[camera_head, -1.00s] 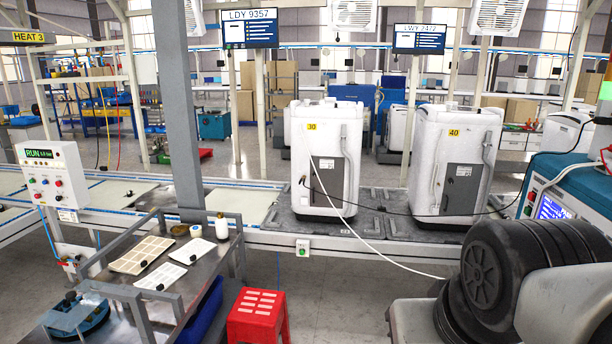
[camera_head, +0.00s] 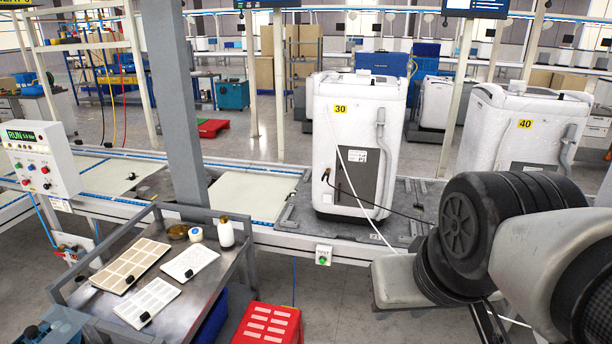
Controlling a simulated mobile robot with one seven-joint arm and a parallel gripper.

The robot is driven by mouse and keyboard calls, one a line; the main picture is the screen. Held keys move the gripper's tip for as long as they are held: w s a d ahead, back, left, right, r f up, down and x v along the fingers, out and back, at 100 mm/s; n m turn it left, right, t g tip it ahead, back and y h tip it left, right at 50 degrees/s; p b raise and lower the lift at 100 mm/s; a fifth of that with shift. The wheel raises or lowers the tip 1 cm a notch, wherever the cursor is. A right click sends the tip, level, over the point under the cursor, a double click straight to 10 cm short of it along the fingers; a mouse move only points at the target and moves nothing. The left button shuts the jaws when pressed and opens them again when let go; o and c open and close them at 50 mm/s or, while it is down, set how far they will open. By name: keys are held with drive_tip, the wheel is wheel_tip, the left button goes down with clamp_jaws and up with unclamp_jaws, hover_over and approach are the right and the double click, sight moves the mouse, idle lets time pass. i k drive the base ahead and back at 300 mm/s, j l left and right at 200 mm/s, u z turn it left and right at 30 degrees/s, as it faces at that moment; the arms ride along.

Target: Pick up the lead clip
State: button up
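A small black clip-like piece (camera_head: 326,175) sits at the left front edge of the white machine marked 30 (camera_head: 335,120). A black lead (camera_head: 385,212) runs from that machine's front down to the right, behind my arm. A white lead also hangs down its front. Similar small black pieces lie on the cart's trays, one on the tan tray (camera_head: 130,279), and one on the conveyor (camera_head: 132,176). I cannot tell for certain which is the lead clip. My arm fills the lower right, and my gripper does not show.
A metal cart (camera_head: 205,290) with trays, a white bottle (camera_head: 225,232) and small jars stands at lower left. A red stool (camera_head: 268,324) is beside it. A grey post (camera_head: 175,110) rises behind. Floor between stool and my arm is clear.

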sight(326, 173)
drive_tip(key=z, duration=1.75)
drive_tip(key=i+j, duration=1.05)
drive_tip(key=i+j+u, duration=0.3)
drive_tip(key=i, duration=0.15)
drive_tip(key=i+u, duration=0.4)
drive_tip(key=u, duration=1.75)
